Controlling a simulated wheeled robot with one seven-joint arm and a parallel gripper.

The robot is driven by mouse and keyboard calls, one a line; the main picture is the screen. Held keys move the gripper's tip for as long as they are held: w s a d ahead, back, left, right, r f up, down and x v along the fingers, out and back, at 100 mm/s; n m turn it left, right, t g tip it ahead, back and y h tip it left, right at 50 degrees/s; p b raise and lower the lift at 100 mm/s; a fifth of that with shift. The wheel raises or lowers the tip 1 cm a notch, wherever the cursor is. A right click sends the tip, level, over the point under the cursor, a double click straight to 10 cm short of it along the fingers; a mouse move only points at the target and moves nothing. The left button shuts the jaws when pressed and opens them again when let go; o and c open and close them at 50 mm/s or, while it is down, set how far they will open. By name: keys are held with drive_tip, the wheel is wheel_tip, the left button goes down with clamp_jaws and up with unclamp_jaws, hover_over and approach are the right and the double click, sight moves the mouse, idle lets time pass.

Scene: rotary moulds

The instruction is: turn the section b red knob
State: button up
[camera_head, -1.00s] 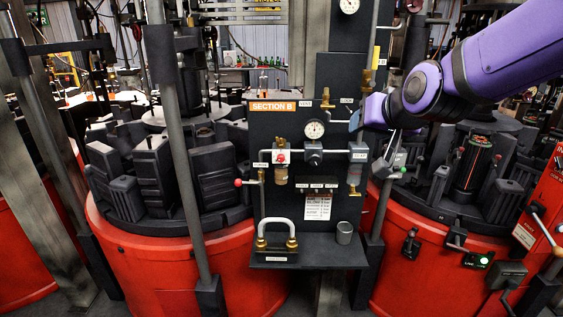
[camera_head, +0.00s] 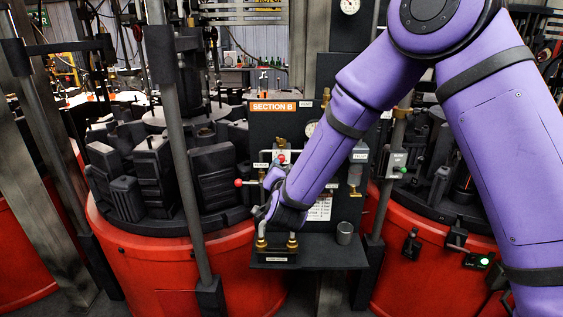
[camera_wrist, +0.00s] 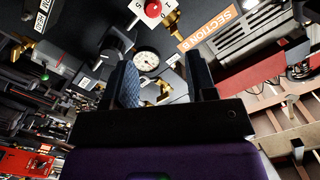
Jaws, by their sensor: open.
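The Section B panel carries an orange label (camera_head: 273,107), also in the wrist view (camera_wrist: 210,28). Below the label in the head view, a small red knob (camera_head: 281,158) sits on a white plate, just above my forearm's end. In the wrist view, the red round knob (camera_wrist: 152,8) sits on a white marked plate at the top edge, beyond my fingertips. My gripper (camera_wrist: 165,75) is open and empty, its two fingers apart, with a pressure gauge (camera_wrist: 147,61) seen between them.
A red ball-ended lever (camera_head: 238,183) sticks out left of the panel. A shelf (camera_head: 325,262) below holds a metal cup (camera_head: 344,233) and brass fittings (camera_head: 292,242). Red round moulds stand at left (camera_head: 170,270) and right. A vertical post (camera_head: 178,150) stands left of the panel.

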sight(281, 160)
drive_tip(key=shift+m+h, duration=0.4)
drive_tip(key=shift+h, duration=0.1)
drive_tip(key=w, duration=0.3)
drive_tip(key=w+f, duration=0.1)
drive_tip(key=w, duration=0.3)
drive_tip(key=w+a+f, duration=0.1)
drive_tip(key=w, duration=0.2)
drive_tip(key=shift+w+f, duration=0.1)
drive_tip(key=shift+w, duration=0.05)
drive_tip(key=shift+d, duration=0.1)
drive_tip(key=shift+c, duration=0.5)
drive_tip(key=c, duration=0.8)
drive_tip(key=shift+c, duration=0.2)
drive_tip(key=n, duration=0.4)
drive_tip(key=shift+n, duration=2.4)
